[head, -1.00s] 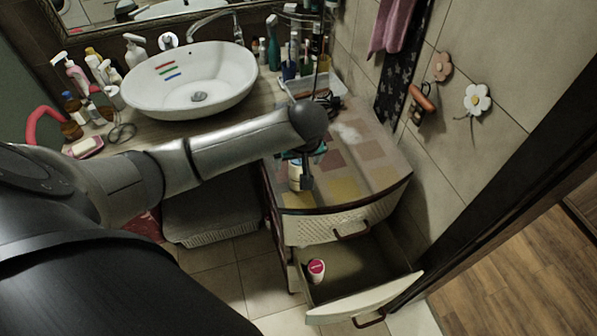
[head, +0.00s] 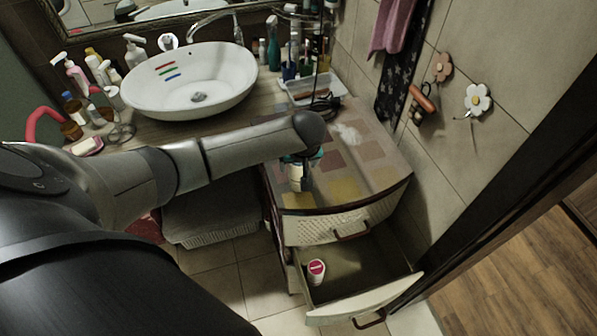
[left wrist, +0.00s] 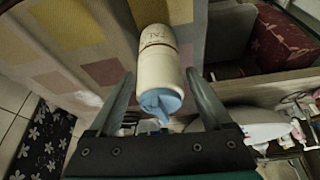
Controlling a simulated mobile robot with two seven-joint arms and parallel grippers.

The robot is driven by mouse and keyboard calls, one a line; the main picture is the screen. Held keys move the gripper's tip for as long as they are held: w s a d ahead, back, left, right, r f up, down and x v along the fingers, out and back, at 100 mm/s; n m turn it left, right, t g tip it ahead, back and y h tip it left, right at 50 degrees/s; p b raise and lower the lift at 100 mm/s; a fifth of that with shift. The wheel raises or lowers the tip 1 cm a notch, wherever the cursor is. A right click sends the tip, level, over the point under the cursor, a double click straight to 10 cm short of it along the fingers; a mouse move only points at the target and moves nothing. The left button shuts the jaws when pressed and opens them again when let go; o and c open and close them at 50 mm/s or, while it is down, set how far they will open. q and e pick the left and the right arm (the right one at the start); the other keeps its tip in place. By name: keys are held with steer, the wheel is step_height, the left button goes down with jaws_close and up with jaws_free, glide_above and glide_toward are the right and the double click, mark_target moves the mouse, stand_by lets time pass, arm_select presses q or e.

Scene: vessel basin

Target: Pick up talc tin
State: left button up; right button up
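The talc tin (left wrist: 158,66) shows in the left wrist view as a cream cylinder with lettering that reads "TAL" and a blue cap pointing back toward my gripper. My left gripper (left wrist: 160,84) is open, with one finger on each side of the tin's capped end and a visible gap on both sides. In the head view the tin (head: 295,174) stands on the drawer cabinet's checked top, partly hidden by my left gripper (head: 303,170) and forearm. My right gripper is not in view.
The drawer cabinet (head: 340,228) has an open drawer (head: 365,300) with a small white jar with a red lid (head: 316,268) in it. A white basin (head: 190,95) and several bottles stand on the counter. A tray (head: 312,90) with a dark cable lies behind the tin.

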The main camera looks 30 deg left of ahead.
arm_select(q)
jaws_close()
stand_by(0.5)
